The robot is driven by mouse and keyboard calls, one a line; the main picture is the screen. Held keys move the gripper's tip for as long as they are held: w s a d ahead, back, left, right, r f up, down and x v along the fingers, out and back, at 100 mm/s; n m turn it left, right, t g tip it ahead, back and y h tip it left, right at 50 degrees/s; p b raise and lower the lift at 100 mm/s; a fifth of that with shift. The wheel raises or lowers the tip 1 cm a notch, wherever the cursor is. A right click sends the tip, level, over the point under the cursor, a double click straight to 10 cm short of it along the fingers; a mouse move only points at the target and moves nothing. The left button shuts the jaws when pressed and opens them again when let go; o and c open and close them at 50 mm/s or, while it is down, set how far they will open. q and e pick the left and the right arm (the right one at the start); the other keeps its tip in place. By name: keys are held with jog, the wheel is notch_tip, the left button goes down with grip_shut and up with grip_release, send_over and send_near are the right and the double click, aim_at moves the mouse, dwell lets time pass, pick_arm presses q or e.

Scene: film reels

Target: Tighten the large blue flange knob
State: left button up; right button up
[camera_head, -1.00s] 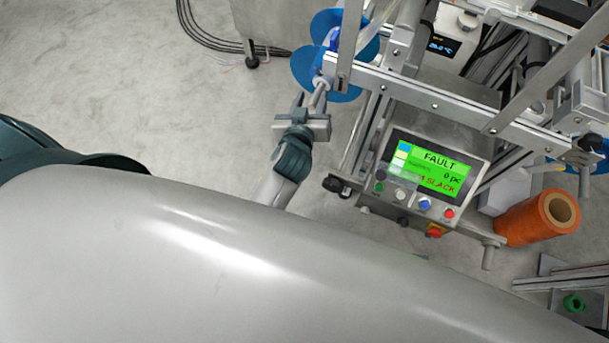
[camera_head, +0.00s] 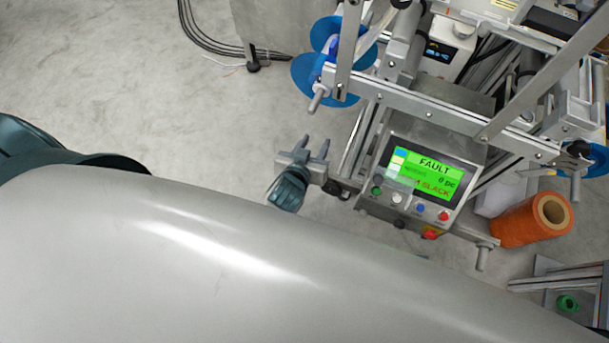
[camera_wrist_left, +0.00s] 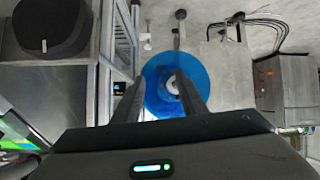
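The large blue flange (camera_head: 311,76) is a pair of blue discs on the left end of the machine's frame in the head view. A short grey knob shaft (camera_head: 318,97) sticks out from its front. My left gripper (camera_head: 314,147) is below the shaft, apart from it, with its two fingers spread and nothing between them. In the left wrist view the blue disc (camera_wrist_left: 155,99) lies beyond the open fingers (camera_wrist_left: 158,85), with a pale hub (camera_wrist_left: 172,86) at its middle, partly hidden by the right finger. My right gripper is not in view.
A control panel (camera_head: 428,171) right of my gripper has a green screen reading FAULT and SLACK. An orange spool (camera_head: 520,224) is at the right. Metal rails (camera_head: 450,117) cross above the panel. Black cables (camera_head: 205,40) lie on the floor at the top left. The floor left of my gripper is clear.

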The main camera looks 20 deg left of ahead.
pick_arm(q)
jog(key=s+f+m+g+h+p, duration=0.1)
jog(key=s+f+p, duration=0.3)
jog(key=s+f, duration=0.5)
jog(key=shift+s+d+f+m+g+h+p, duration=0.25)
jog(key=shift+f+m+g, duration=0.65)
jog(key=shift+f, duration=1.35)
jog(key=shift+w, duration=0.1)
jog(key=shift+c, duration=0.6)
